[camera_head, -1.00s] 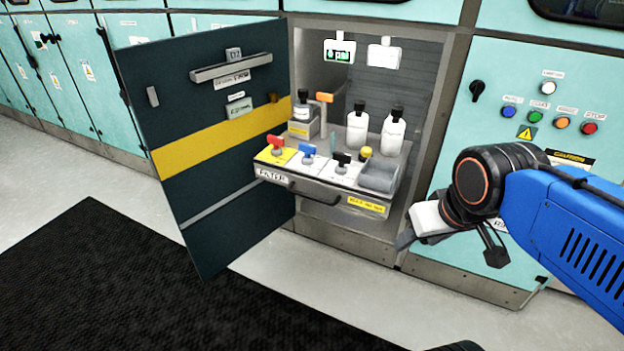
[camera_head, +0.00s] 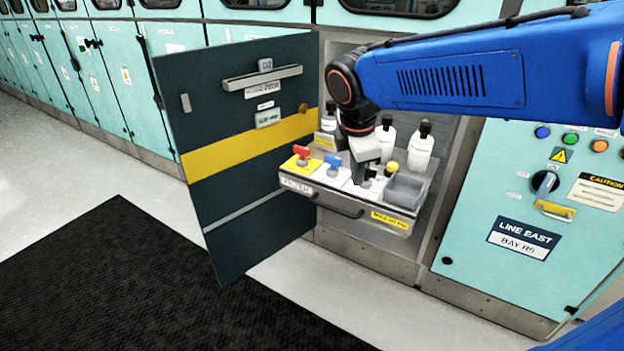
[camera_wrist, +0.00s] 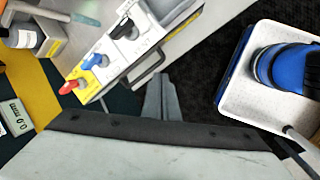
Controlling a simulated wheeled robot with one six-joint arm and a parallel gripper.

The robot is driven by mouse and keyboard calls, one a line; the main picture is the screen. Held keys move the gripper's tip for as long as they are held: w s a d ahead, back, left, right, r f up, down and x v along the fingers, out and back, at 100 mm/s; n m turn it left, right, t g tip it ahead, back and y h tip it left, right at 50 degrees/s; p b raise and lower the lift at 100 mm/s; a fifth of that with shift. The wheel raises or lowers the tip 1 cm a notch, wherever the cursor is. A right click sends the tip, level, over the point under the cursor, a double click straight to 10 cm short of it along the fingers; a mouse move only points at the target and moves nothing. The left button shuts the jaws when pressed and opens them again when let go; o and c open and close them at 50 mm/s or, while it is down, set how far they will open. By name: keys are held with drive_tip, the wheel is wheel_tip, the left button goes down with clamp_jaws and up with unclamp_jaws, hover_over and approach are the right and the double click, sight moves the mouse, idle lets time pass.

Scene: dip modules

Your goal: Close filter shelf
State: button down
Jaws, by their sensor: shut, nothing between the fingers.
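The filter shelf (camera_head: 326,197) is slid out from the cabinet bay, with a dark bar handle on its front. It carries a red-handled valve (camera_head: 301,154), a blue-handled valve (camera_head: 333,163), bottles and a grey bin (camera_head: 404,190). In the wrist view the shelf front and its handle (camera_wrist: 146,68) lie at upper left. My gripper (camera_wrist: 159,80) is shut and empty, its tips close to the handle; I cannot tell whether they touch. In the head view my gripper (camera_head: 363,180) appears over the front middle of the shelf, hiding the black-handled valve, which shows in the wrist view (camera_wrist: 127,29).
The dark cabinet door (camera_head: 240,180) with a yellow stripe stands open left of the shelf. A teal control panel (camera_head: 480,200) with buttons and a knob is to the right. A black mat (camera_head: 150,280) covers the floor in front.

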sight(312, 178)
drive_tip(key=w+a+f+n+h, duration=0.1)
drive_tip(key=w+a+n, duration=0.35)
drive_tip(key=a, duration=0.25)
drive_tip(key=w+a+n, duration=0.3)
drive_tip(key=a+n, duration=0.2)
drive_tip(key=a, duration=0.2)
drive_tip(key=w+d+f, duration=0.1)
drive_tip(key=f, duration=0.2)
drive_tip(key=w+d+f, duration=0.1)
drive_tip(key=w+f, duration=0.1)
drive_tip(key=f, duration=0.1)
drive_tip(key=w+d+f, duration=0.2)
drive_tip(key=f, duration=0.1)
drive_tip(key=shift+w+d+f, duration=0.1)
drive_tip(key=shift+w+f, duration=0.1)
drive_tip(key=shift+f, duration=0.15)
drive_tip(key=shift+w+d, duration=0.3)
drive_tip(key=shift+w, duration=0.15)
drive_tip(key=w+d, duration=0.6)
drive_tip(key=w, duration=0.3)
drive_tip(key=w+d, duration=0.7)
drive_tip(key=w, duration=0.2)
drive_tip(key=w+d, duration=0.7)
drive_tip(key=w, duration=0.2)
drive_tip(key=shift+w, duration=0.3)
